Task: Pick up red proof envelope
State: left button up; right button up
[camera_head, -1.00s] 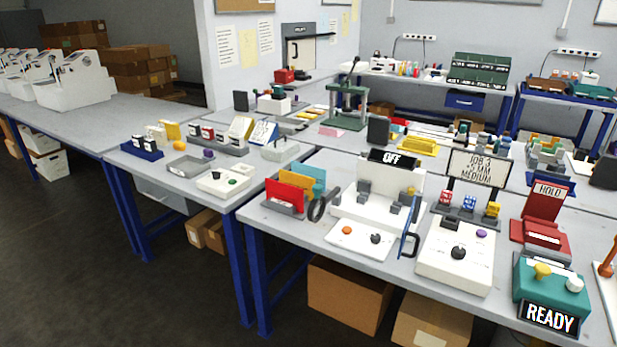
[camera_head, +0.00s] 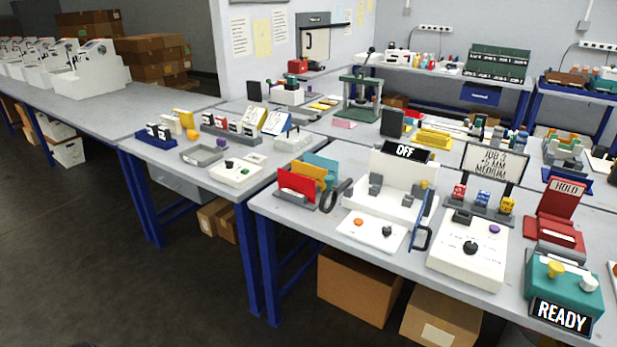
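The red proof envelope (camera_head: 297,184) stands upright at the front of a grey holder (camera_head: 293,201) on the near table. A yellow envelope (camera_head: 308,171) and a blue one (camera_head: 321,167) stand behind it in the same holder. A black ring-shaped item (camera_head: 335,195) is just to the right of the holder. Neither of my grippers shows in the head view.
The near table (camera_head: 270,210) has bare surface left of the holder. A white machine with an OFF sign (camera_head: 404,151) stands to its right, and a teal box with a READY sign (camera_head: 562,283) is at the front right. Cardboard boxes (camera_head: 358,285) sit under the table. Dark floor is open at left.

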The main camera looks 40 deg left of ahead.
aim_at(288, 180)
jog(key=i+j+u, duration=0.1)
jog(key=i+j, duration=0.3)
jog(key=j, duration=0.15)
jog(key=i+j+u, duration=0.15)
jog(key=i+j, duration=0.25)
jog(key=j, duration=0.1)
